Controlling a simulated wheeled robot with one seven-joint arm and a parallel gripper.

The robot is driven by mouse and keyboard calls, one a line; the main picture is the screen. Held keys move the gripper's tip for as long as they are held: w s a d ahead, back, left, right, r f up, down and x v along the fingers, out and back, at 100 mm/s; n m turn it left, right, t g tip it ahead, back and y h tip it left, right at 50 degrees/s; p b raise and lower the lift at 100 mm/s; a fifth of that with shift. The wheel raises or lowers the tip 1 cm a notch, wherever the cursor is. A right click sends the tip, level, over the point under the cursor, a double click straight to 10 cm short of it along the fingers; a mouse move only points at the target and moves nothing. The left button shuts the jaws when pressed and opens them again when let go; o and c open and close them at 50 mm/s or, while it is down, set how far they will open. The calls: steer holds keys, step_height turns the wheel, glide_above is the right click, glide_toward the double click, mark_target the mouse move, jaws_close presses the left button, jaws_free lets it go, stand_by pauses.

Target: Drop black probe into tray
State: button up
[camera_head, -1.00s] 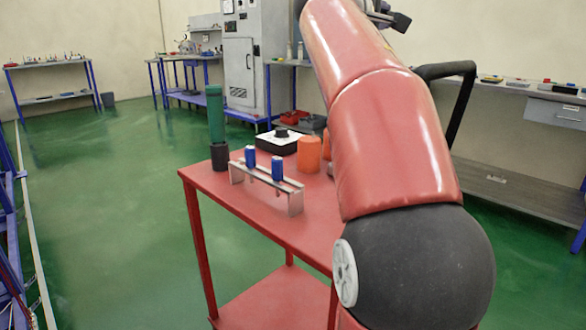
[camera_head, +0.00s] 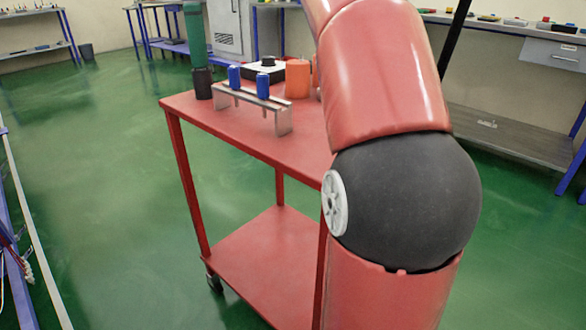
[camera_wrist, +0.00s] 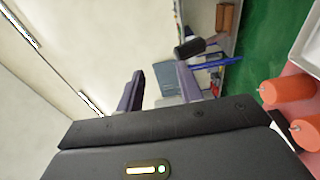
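My gripper (camera_wrist: 160,85) shows in the wrist view with its two dark fingers apart. A short black cylinder (camera_wrist: 189,48) appears just past the right fingertip. I cannot tell whether it is the black probe or how far off it is; no finger is seen closed around it. A pale, tray-like thing with a raised rim (camera_wrist: 304,38) is cut off at the right edge of the wrist view. In the head view my arm rises out of the top of the picture, so the gripper is out of sight there. No tray is clearly seen in the head view.
Benches line the walls. Green floor is clear at left.

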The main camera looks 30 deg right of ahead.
steer(key=shift+o, duration=0.7)
steer(key=shift+a, duration=0.1)
steer(key=v, duration=0.7)
steer(key=shift+a+b, duration=0.35)
steer(key=shift+b, duration=0.05)
steer(key=s+a+f+m+t+y, duration=0.25)
steer(key=a+f+y, duration=0.55)
steer(key=a+f, duration=1)
steer(key=s+a+f+g+y+p, duration=0.1)
steer(key=s+a+f+y, duration=0.1)
steer(key=f, duration=0.6)
steer(key=s+a+f+m+g+y+p, duration=0.1)
steer(key=s+a+f+y, duration=0.2)
steer(key=s+f, duration=0.3)
steer(key=s+a+f+m+g+y+p, duration=0.1)
steer(key=s+f, duration=0.4)
steer(key=f, duration=0.6)
steer(key=a+y, duration=0.1)
steer(key=y, duration=0.1)
steer(key=shift+a+g+y+p, duration=0.3)
steer(key=shift+a+g+p, duration=0.05)
steer(key=shift+a, duration=0.05)
